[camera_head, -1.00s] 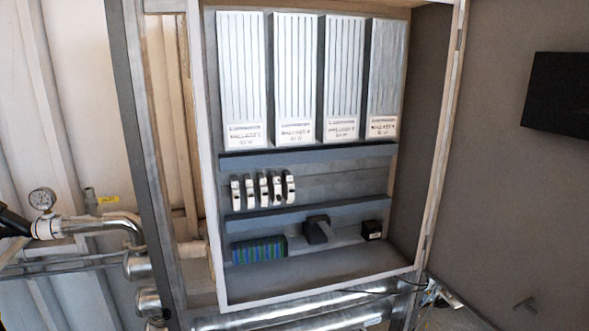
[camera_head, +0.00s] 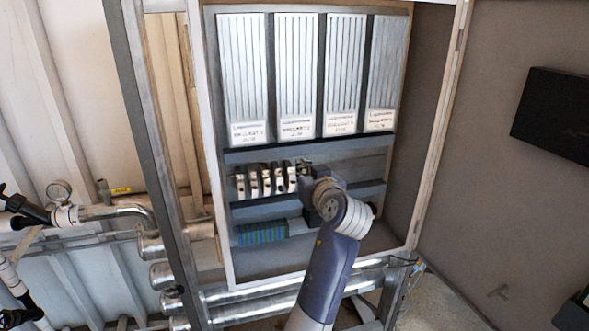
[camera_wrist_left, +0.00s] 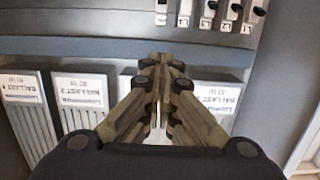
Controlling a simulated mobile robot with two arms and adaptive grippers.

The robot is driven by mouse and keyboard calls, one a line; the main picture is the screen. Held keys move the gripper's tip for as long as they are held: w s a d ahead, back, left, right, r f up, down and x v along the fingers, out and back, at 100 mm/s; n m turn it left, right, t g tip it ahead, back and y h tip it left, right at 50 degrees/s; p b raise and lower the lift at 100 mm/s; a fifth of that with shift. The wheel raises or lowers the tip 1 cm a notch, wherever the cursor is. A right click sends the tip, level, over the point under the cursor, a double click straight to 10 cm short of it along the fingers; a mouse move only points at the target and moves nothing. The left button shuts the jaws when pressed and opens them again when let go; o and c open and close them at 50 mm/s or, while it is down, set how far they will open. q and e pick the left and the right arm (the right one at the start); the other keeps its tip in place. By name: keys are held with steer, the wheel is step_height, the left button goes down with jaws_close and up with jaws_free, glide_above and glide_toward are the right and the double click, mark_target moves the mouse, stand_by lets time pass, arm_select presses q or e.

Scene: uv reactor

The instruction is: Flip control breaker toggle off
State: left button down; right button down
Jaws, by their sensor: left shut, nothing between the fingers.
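A row of several white breakers (camera_head: 265,181) stands in the open cabinet, below the ballasts. The rightmost breaker (camera_head: 292,178) is closest to my left gripper (camera_head: 305,164), which is in front of the cabinet, just right of the row. Whether it touches anything is unclear. In the left wrist view, which is upside down, the left gripper (camera_wrist_left: 160,62) is shut and empty. The breakers (camera_wrist_left: 206,18) are at the top edge there, partly cut off, with labels like L1 and L2. I cannot read a control label or tell the toggle positions. My right gripper is not in view.
Several ballasts (camera_head: 296,70) fill the upper cabinet. Grey ducts (camera_head: 300,151) run above and below the breakers. A green-blue terminal block (camera_head: 262,233) sits lower left. The cabinet's frame (camera_head: 437,150) bounds the right side. Metal pipes (camera_head: 250,295) run below.

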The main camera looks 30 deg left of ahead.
arm_select(q)
steer(key=shift+w+a, duration=0.1)
steer(key=p, duration=0.5)
glide_above(294, 183)
steer(key=a, duration=0.1)
steer(key=shift+w+f, duration=0.3)
steer(key=shift+f, duration=0.35)
steer(key=shift+s+d+f+p, duration=0.15)
steer(key=shift+d+f+p, duration=0.15)
steer(key=shift+f, duration=0.3)
steer(key=shift+s+d+f+p, duration=0.15)
steer(key=shift+f+p, duration=0.15)
steer(key=shift+f, duration=0.3)
steer(key=shift+s+d+f, duration=0.35)
steer(key=shift+d+f, duration=0.05)
steer(key=shift+f, duration=0.35)
steer(key=shift+w, duration=0.1)
